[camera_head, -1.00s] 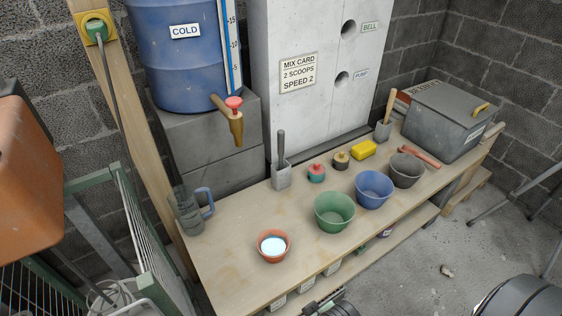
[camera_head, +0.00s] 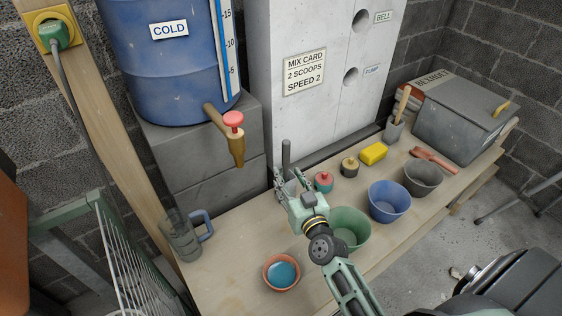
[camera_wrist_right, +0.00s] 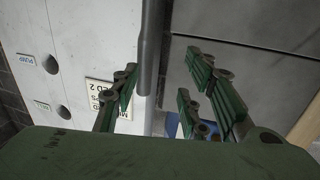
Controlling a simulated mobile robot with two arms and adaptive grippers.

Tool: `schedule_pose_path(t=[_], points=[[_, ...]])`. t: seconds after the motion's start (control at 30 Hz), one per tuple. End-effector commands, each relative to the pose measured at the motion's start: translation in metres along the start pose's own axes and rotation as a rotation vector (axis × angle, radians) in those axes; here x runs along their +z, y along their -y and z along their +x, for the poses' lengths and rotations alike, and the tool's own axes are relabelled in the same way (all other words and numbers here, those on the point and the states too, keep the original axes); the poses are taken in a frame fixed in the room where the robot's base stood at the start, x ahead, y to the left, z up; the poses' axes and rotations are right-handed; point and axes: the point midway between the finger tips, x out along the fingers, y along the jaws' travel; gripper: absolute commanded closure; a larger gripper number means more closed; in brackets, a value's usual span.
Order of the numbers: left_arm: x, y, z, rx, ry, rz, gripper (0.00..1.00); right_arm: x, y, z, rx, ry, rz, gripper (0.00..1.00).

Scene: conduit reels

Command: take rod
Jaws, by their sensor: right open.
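The rod (camera_head: 286,158) is a dark grey upright bar at the back of the bench, against the pale wall panel. Its lower part and its holder are hidden behind my right gripper (camera_head: 289,182) in the head view. In the right wrist view the rod (camera_wrist_right: 150,45) comes down from the top edge, between the spread fingers of my right gripper (camera_wrist_right: 163,95). The fingers are open and do not visibly touch it. My left gripper is not in view.
A green bowl (camera_head: 349,228) stands partly behind my right arm, with blue (camera_head: 389,203) and dark grey (camera_head: 422,180) bowls to its right. A small red pot (camera_head: 281,272) is in front. A red-handled tap (camera_head: 234,140) overhangs the bench. A clear jug (camera_head: 181,236) stands left.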

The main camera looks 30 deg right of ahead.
Motion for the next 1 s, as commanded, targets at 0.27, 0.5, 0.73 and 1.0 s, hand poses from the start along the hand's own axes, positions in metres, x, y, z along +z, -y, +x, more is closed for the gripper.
schedule_pose_path(t=[0.27, 0.5, 0.73, 1.0], points=[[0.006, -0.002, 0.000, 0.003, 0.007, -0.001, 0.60, -0.004, -0.021, 0.022, 0.078, -0.041, 0.009, 0.59], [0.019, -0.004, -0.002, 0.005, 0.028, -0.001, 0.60, -0.009, -0.021, 0.051, 0.076, -0.041, 0.006, 0.59], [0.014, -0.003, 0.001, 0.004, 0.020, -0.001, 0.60, -0.009, -0.022, 0.080, 0.075, -0.039, 0.007, 0.59], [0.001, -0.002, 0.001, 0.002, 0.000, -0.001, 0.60, -0.010, -0.023, 0.083, 0.075, -0.038, 0.007, 0.59]])
